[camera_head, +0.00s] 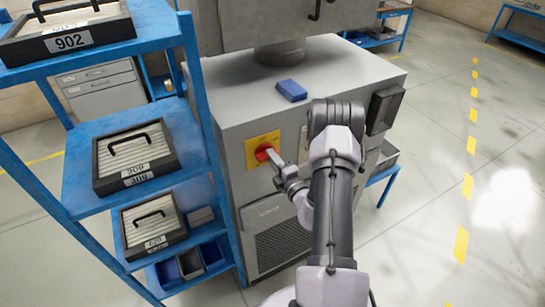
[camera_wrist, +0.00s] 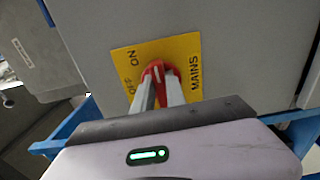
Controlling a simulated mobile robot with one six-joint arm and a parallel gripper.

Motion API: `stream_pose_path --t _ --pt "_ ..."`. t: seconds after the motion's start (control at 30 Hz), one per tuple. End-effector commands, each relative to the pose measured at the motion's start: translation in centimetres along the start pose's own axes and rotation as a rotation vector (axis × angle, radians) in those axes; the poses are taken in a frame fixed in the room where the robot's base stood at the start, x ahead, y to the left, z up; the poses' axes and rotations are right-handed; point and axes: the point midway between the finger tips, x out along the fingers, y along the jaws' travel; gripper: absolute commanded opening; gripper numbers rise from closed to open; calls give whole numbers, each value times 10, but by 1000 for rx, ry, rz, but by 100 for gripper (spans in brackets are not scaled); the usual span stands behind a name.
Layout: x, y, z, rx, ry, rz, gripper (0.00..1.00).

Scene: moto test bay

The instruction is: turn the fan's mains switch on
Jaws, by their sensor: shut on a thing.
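The mains switch is a red rotary knob (camera_head: 263,153) on a yellow plate (camera_head: 255,147) on the front of a grey cabinet (camera_head: 231,122). In the wrist view the yellow plate (camera_wrist: 186,52) reads OFF, ON and MAINS, and the red knob (camera_wrist: 158,66) sits on it. My gripper (camera_head: 272,158) reaches the knob from the right and is shut on it. In the wrist view its two fingers (camera_wrist: 161,83) close on either side of the knob's grip. The fingers partly hide the knob, and I cannot tell exactly which marking it points to.
A blue rack (camera_head: 203,122) with several numbered cases stands close to the left of the cabinet. A blue block (camera_head: 291,90) lies on the cabinet top. A dark box (camera_head: 385,108) juts from the cabinet's right side. The floor to the right is open.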

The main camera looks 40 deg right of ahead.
Motion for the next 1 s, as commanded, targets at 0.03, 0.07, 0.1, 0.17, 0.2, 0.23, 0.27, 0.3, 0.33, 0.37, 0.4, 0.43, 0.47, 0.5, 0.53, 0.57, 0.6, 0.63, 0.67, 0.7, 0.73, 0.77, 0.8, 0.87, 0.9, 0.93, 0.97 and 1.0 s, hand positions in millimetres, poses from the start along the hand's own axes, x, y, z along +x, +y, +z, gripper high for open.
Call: stream_pose_path --t 0.03,0.07,0.1,0.17,0.2,0.23,0.27,0.3,0.33,0.37,0.4,0.43,0.47,0.5,0.53,0.57,0.6,0.63,0.67,0.7,0.73,0.77,0.8,0.87,0.9,0.93,0.97,1.0 --pt "0 0 0 11 0 0 0" --pt "0 0 0 17 0 0 0" --pt "0 0 0 24 0 0 0" --pt "0 0 0 31 0 0 0" --pt "0 0 0 35 0 0 0" --pt "0 0 0 37 0 0 0" --pt "0 0 0 39 0 0 0" --pt "0 0 0 41 0 0 0" --pt "0 0 0 42 0 0 0" --pt "0 0 0 42 0 0 0" --pt "0 0 0 42 0 0 0" --pt "0 -1 0 42 0 0 0" --pt "0 -1 0 42 0 0 0" --pt "0 -1 0 42 0 0 0" --pt "0 -1 0 42 0 0 0" --pt "0 -1 0 42 0 0 0" --pt "0 -1 0 42 0 0 0" --pt "0 -1 0 42 0 0 0" --pt "0 -1 0 42 0 0 22" --pt "0 -1 0 42 0 0 30" --pt "0 -1 0 42 0 0 36" --pt "0 -1 0 42 0 0 38" --pt "0 -1 0 41 0 0 38" --pt "0 0 0 41 0 0 38" --pt "0 0 0 41 0 0 38" --pt "0 0 0 41 0 0 38" --pt "0 0 0 41 0 0 38" --pt "0 0 0 41 0 0 38"
